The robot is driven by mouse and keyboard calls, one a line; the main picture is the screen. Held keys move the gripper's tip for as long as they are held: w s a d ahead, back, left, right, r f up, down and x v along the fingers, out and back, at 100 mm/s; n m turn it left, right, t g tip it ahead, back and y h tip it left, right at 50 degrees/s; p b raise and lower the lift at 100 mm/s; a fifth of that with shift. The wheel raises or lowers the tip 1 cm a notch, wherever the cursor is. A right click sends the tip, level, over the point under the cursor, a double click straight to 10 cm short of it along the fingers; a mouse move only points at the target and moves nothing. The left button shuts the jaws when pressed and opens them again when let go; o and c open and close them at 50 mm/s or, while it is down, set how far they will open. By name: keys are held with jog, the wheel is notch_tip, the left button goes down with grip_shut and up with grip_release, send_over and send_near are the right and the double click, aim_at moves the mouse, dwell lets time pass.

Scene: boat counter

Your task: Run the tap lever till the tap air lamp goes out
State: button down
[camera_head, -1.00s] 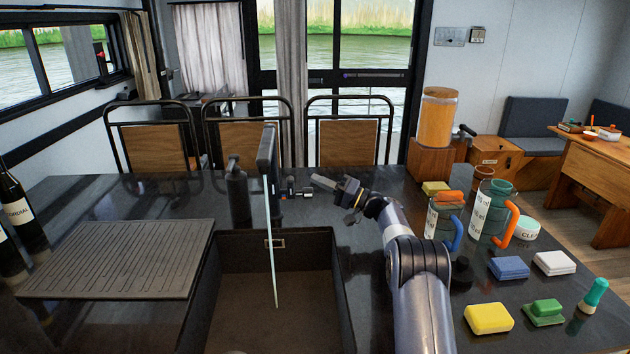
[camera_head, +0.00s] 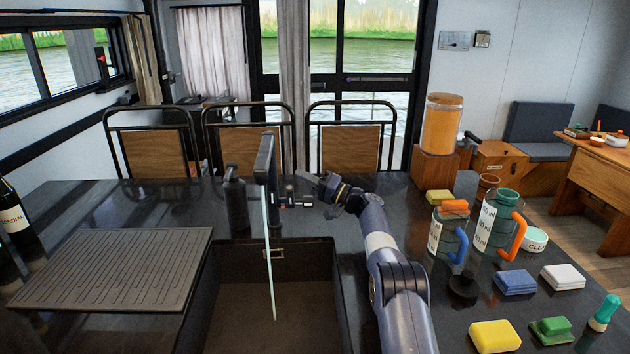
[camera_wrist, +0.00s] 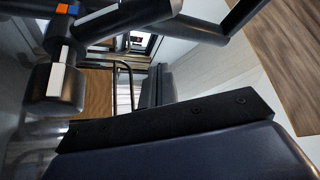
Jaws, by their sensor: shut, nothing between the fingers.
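The black tap (camera_head: 265,165) stands behind the sink, and a thin pale stream of water (camera_head: 269,255) runs from it into the dark basin. Its short side lever (camera_head: 305,201) sticks out to the right and has a pale band. In the wrist view the lever's dark knob (camera_wrist: 57,86) shows a white stripe, with orange and blue marks above it. My gripper (camera_head: 310,182) is shut and empty, just above and right of the lever; I cannot tell whether it touches. I cannot make out the tap air lamp for certain.
A ribbed drainboard (camera_head: 115,268) lies left of the sink basin (camera_head: 290,249). A bottle (camera_head: 15,215) stands at the left edge. Right of my arm are jugs (camera_head: 448,235), soaps and sponges (camera_head: 495,336). Chairs (camera_head: 250,150) stand behind the counter.

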jog(key=shift+a+r, duration=0.1)
jog(key=shift+a, duration=0.25)
jog(key=shift+s+a+f, duration=0.15)
jog(key=shift+s+f, duration=0.4)
jog(key=shift+s, duration=0.2)
jog(key=shift+s+a+f, duration=0.15)
jog(key=shift+s+f, duration=0.4)
jog(key=shift+s, duration=0.2)
jog(key=s+f+b+v, duration=0.1)
jog(key=v, duration=1)
jog(key=shift+b, duration=0.35)
jog(key=shift+a, duration=0.25)
